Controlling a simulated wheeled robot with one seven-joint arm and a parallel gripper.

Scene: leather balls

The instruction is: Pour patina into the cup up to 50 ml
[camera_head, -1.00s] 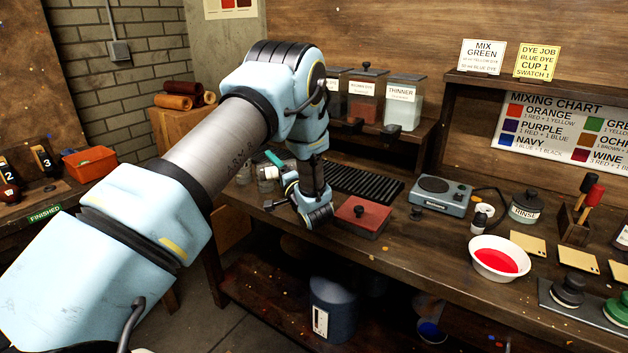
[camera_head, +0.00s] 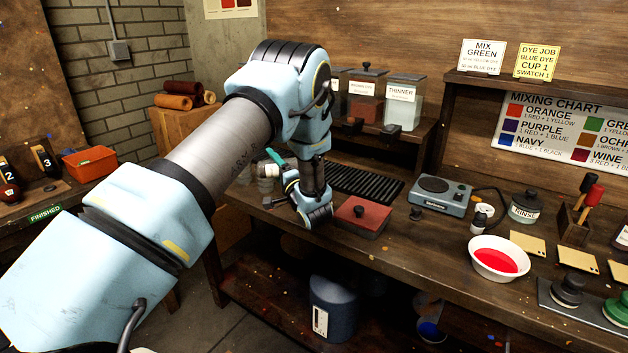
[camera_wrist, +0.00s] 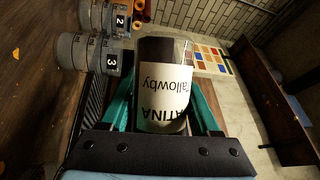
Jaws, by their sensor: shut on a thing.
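In the wrist view, my gripper (camera_wrist: 164,92) has its teal fingers shut on a patina bottle (camera_wrist: 155,65). The bottle has dark contents, a clear part on its right side and a white label that reads upside down, "Tallowby" and "ATINA". In the head view, a teal finger (camera_head: 274,157) shows beside my wrist, near clear cups (camera_head: 266,172) at the bench's left end. My arm hides most of the gripper and the bottle there. The fill level in the cups cannot be read.
A red block (camera_head: 362,216), a black ribbed rack (camera_head: 364,182) and a scale (camera_head: 440,194) are right of my wrist on the bench. A white bowl of red dye (camera_head: 499,259) stands further right. A thinner tank (camera_head: 402,103) is on the shelf behind.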

